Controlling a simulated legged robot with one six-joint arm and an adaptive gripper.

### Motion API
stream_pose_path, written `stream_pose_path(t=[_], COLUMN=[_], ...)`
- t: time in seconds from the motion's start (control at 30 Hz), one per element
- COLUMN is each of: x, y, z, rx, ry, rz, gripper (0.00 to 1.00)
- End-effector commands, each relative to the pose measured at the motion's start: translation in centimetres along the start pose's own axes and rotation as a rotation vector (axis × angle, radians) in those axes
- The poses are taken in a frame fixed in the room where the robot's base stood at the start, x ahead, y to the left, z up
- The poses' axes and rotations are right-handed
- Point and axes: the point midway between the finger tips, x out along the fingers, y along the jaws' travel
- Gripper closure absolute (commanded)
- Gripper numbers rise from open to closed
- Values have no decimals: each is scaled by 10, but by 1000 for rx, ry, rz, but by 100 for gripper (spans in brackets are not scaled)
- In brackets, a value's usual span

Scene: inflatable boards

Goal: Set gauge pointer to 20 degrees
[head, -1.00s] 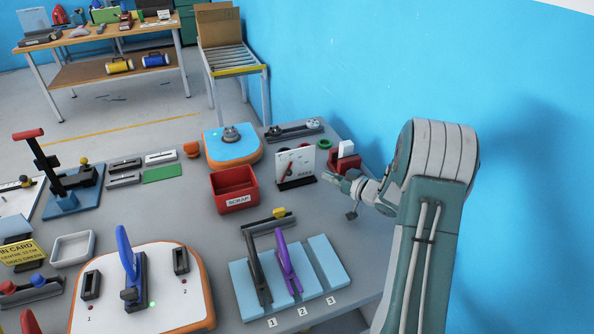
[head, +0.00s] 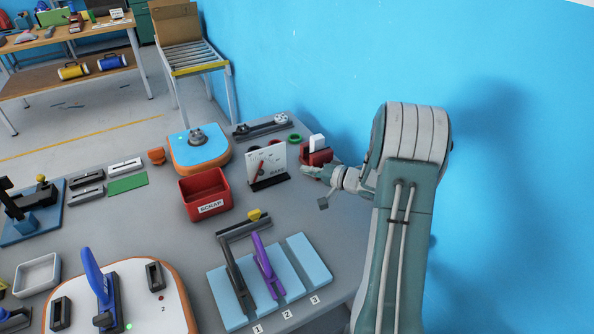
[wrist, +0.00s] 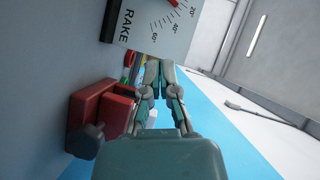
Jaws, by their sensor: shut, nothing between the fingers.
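The gauge is a white upright plate (head: 279,160) on a dark base at the back right of the bench, with a small red pointer (head: 257,167). My gripper (head: 306,170) is just right of the plate. In the wrist view its fingertips (wrist: 160,64) are together and empty, close to the plate's edge.
A red holder (head: 318,157) with a white card stands behind my gripper. A red scrap bin (head: 205,196) is left of the gauge. A blue board (head: 296,264) with black and purple levers lies in front. The blue wall is close on the right.

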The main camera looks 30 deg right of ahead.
Motion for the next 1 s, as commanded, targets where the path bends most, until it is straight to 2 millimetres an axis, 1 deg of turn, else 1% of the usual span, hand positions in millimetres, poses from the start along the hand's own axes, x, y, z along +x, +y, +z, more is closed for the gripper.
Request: stream_pose_path(t=[0.03, 0.1, 0.37, 0.43, 0.5, 0.67, 1.0], x=[11, 24, 72, 84, 91, 103, 106], y=[0, 0, -1, -1, 0, -1, 0], z=[1, 1, 1, 4, 13, 25, 29], rx=[-1, -2, -2, -1, 1, -1, -2], ry=[-3, -4, -2, -4, -4, -1, 1], rz=[-2, -2, -2, -2, -1, -1, -1], gripper=[100, 100, 100, 100, 100, 100, 100])
